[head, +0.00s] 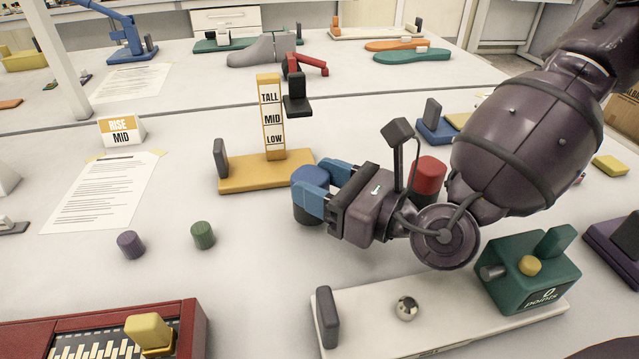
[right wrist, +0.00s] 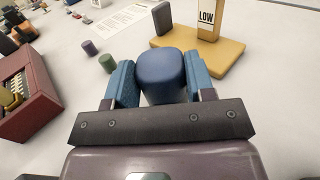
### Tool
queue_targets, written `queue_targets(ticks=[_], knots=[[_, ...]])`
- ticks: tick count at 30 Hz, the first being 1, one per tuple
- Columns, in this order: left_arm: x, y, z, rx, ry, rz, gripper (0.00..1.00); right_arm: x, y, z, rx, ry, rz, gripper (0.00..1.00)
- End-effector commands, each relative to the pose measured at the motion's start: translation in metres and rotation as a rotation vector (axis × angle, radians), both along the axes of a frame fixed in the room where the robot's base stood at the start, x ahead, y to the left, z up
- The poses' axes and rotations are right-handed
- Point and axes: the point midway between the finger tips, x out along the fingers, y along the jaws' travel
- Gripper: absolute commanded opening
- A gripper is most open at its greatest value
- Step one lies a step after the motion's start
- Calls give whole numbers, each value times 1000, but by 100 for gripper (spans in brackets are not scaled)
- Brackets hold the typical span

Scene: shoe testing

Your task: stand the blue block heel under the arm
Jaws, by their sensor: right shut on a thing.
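The blue block heel (head: 306,206) is upright between the blue fingers of my right gripper (head: 312,190), which is shut on it. In the right wrist view the heel (right wrist: 162,76) fills the space between both fingers (right wrist: 163,85). The heel's lower part shows below the fingers, at or near the table; I cannot tell if it touches. The yellow gauge (head: 245,178) stands just behind and left of the heel, with a TALL, MID, LOW post (head: 271,120). Its black arm (head: 298,100) sticks out right from the post, near TALL. My left gripper is not in view.
A RISE MID sign (head: 121,131) stands at left. Purple (head: 130,245) and green (head: 203,235) heels stand left of my gripper. A red heel (head: 428,176) is just behind my right wrist. A white board with a steel ball (head: 406,308) and green block (head: 528,270) lies in front.

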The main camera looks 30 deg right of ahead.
Motion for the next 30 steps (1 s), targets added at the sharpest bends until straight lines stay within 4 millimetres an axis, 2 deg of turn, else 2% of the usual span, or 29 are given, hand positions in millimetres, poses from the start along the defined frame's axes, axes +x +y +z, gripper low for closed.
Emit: queue_targets(ticks=[18, 30], knots=[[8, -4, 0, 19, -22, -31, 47, 46, -13, -1, -1, 0, -1, 25], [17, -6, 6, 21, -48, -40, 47, 52, -15, 1, 0, -1, -1, 25]])
